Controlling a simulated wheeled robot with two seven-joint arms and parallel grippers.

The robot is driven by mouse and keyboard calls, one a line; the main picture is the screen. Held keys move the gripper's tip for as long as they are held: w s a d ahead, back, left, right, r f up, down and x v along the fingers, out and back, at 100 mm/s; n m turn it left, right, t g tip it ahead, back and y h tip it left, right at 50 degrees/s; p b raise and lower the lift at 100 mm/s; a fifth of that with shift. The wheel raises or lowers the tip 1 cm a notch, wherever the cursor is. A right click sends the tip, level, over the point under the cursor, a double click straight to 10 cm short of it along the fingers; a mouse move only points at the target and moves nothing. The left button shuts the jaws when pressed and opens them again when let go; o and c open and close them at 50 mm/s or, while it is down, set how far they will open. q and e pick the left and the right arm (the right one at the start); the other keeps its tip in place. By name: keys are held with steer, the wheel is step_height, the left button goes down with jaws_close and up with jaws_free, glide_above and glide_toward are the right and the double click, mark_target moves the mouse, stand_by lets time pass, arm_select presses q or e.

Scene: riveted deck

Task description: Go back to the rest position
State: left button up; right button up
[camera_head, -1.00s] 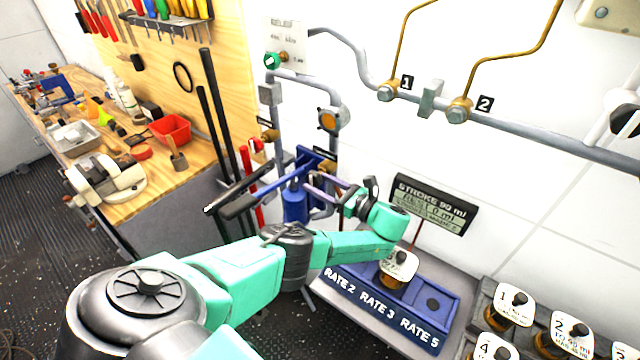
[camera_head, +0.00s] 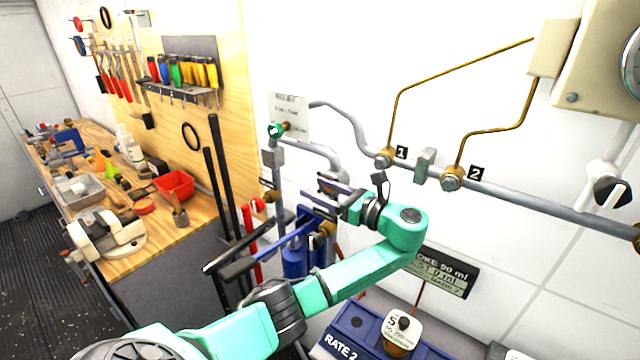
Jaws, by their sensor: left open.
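My left gripper (camera_head: 330,188) is at the middle of the head view, at the end of my green arm that comes in from the lower left. Its two dark fingers point left and stand apart, with nothing between them. It is in front of the grey pipe and above the blue hand pump (camera_head: 297,258) with its blue lever (camera_head: 268,250). I cannot tell whether it touches the pipe or fittings behind it. My right gripper is not in view.
A blue rack (camera_head: 347,335) at the bottom holds a white-topped jar (camera_head: 402,335). A display panel (camera_head: 450,272) is partly behind my arm. A wooden workbench (camera_head: 125,262) with a red bin (camera_head: 174,185) stands left. Pipes (camera_head: 520,198) run along the white wall.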

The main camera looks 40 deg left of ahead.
arm_select(q)
step_height(320, 180, up, 2)
steer(key=shift+r, duration=0.1)
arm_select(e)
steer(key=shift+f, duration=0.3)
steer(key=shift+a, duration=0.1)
